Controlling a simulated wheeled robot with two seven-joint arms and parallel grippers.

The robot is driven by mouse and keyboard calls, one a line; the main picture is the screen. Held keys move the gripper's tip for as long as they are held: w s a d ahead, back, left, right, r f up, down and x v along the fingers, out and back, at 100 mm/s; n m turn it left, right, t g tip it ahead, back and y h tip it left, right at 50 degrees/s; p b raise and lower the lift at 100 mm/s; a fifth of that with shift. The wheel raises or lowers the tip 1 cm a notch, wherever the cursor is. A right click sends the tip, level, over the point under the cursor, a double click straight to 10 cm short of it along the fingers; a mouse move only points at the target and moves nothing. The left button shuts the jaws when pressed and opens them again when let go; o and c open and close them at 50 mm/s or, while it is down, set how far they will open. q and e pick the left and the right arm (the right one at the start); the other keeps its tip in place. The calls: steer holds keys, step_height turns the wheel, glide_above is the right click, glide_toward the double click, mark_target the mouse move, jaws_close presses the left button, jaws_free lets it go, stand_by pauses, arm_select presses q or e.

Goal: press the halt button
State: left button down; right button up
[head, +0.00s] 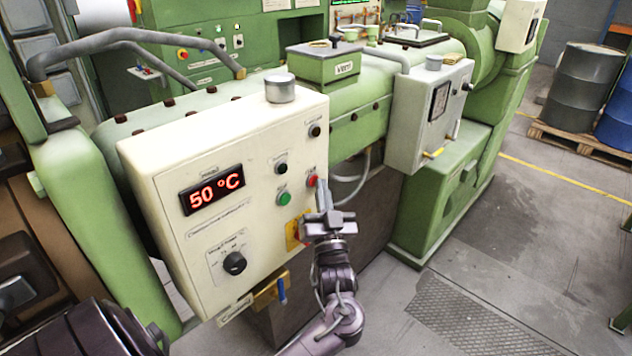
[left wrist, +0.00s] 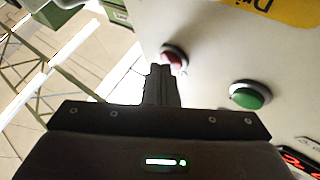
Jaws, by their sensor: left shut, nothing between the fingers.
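The red button (head: 311,181), which I take for the halt button, is on the cream control panel (head: 262,235) of the green extruder, up and right of a green button (head: 284,198). My left gripper (head: 322,188) is shut and empty, its fingertips just right of and below the red button. In the left wrist view the shut fingers (left wrist: 158,72) point at the panel beside the red button (left wrist: 174,57), covering part of its lower side; the green button (left wrist: 248,95) is to the right. I cannot tell whether the fingertips touch the red button. My right gripper is not in view.
The panel also carries a red 50 °C display (head: 212,189), black knobs (head: 234,263) and a yellow-and-red switch (head: 297,231) close behind my left gripper. A second cream box (head: 415,115) juts out to the right. The floor (head: 520,260) at the right is open.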

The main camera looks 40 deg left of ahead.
arm_select(q)
steer(key=shift+d, duration=0.75)
steer(key=shift+d, duration=0.1)
steer(key=d, duration=0.4)
steer(key=shift+s+d, duration=0.25)
steer(key=shift+d, duration=0.15)
stand_by(0.4)
